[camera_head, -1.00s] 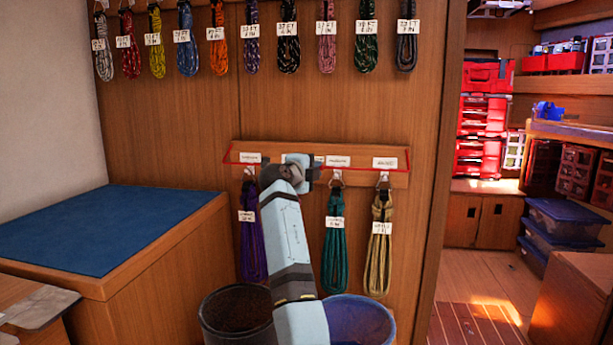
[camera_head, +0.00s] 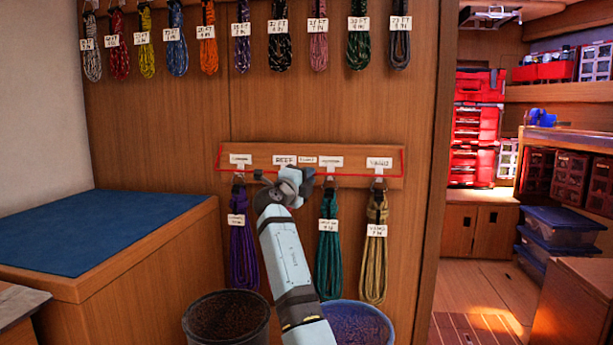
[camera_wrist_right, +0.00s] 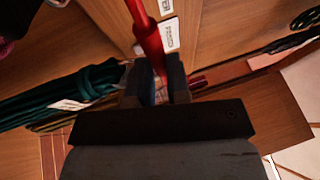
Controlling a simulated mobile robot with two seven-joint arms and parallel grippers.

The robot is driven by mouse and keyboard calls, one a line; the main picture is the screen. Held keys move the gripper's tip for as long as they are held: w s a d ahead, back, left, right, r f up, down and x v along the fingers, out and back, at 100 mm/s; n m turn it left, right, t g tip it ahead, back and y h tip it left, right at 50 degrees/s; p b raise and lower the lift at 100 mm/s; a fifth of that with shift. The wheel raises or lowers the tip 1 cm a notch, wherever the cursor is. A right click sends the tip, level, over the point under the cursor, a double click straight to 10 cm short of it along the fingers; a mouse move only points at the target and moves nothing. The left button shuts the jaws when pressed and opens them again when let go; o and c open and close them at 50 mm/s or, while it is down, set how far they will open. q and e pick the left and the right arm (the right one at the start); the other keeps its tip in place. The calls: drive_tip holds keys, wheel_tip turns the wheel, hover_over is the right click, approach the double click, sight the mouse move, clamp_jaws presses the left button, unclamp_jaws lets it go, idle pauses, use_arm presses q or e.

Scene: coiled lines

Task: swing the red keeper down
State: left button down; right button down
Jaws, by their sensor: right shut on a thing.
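The red keeper (camera_head: 392,176) is a thin red bar that runs across the face of the wooden hook board (camera_head: 225,157). In the right wrist view it is a thick red rod (camera_wrist_right: 148,38) that passes down between the fingers. My right gripper (camera_head: 290,182) is at the lower edge of the board, left of its middle. It is shut on the rod in the wrist view (camera_wrist_right: 160,90). The gripper hides the middle of the keeper in the head view. My left gripper is not in view.
Purple (camera_head: 243,255), teal (camera_head: 328,265) and tan (camera_head: 374,260) coils hang below the board. A dark bucket (camera_head: 226,320) and a blue bucket (camera_head: 358,325) stand under them. More coils hang in a row above. A blue-topped bench (camera_head: 95,235) stands left.

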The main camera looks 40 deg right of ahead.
drive_tip(key=shift+d+f, duration=0.25)
drive_tip(key=shift+f, duration=0.45)
drive_tip(key=c, duration=1.3)
unclamp_jaws()
drive_tip(key=shift+w+f, duration=0.1)
drive_tip(key=shift+o, duration=1)
drive_tip(key=shift+w+d+f+g, duration=0.1)
drive_tip(key=shift+d+f+g, duration=0.1)
drive_tip(key=shift+g, duration=0.1)
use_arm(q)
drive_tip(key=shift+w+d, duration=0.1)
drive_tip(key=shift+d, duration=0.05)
use_arm(e)
drive_tip(key=shift+r, duration=0.1)
drive_tip(key=shift+a, duration=0.1)
use_arm(q)
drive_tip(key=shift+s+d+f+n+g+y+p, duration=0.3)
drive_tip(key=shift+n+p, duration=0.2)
drive_tip(key=shift+p, duration=0.3)
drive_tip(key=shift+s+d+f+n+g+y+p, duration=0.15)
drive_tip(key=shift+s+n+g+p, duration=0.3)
drive_tip(key=shift+p, duration=0.35)
use_arm(e)
drive_tip(key=v, duration=1.3)
drive_tip(key=shift+s+a+r, duration=0.15)
drive_tip(key=shift+s+a, duration=0.05)
drive_tip(key=shift+a, duration=0.2)
